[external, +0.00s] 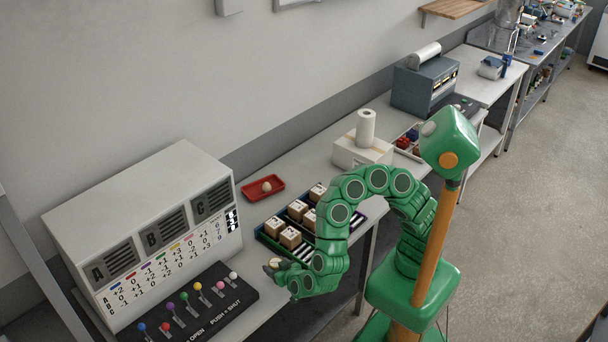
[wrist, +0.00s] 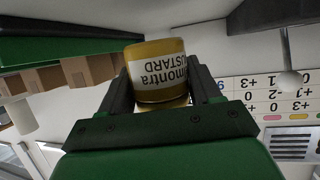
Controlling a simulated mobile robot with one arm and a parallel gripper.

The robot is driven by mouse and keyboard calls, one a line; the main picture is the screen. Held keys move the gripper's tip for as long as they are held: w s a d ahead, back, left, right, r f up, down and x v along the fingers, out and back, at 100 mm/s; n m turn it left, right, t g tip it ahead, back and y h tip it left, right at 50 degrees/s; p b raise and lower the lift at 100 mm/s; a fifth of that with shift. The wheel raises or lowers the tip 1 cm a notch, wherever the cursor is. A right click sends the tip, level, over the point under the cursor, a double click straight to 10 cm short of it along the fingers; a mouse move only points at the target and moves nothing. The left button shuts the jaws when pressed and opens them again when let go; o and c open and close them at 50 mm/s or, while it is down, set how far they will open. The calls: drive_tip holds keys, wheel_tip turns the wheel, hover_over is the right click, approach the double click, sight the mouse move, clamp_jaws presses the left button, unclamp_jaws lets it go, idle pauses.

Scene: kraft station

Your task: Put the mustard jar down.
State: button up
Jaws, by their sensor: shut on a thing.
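The mustard jar (wrist: 156,72) is yellow-brown with a white label whose print shows upside down in the wrist view. My gripper (wrist: 160,88) is shut on it, with one dark finger on each side. In the external view my gripper (external: 276,268) is over the front of the counter, between the lever panel and the blue tray of boxes. The jar is mostly hidden there by my green arm. I cannot tell how high the jar is above the counter.
The black lever panel (external: 190,312) and the white A-B-C cabinet (external: 70,225) stand to the left. The blue tray (external: 271,243) holds several cardboard boxes. A red tray (external: 247,194) with a small pale round thing lies behind. White counter (external: 225,256) shows bare between them.

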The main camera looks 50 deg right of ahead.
drive_tip(key=shift+w+a+f, duration=0.15)
drive_tip(key=shift+f, duration=1.65)
drive_tip(key=shift+f, duration=0.1)
drive_tip(key=o, duration=1.2)
drive_tip(key=shift+r, duration=0.2)
drive_tip(key=shift+v, duration=6)
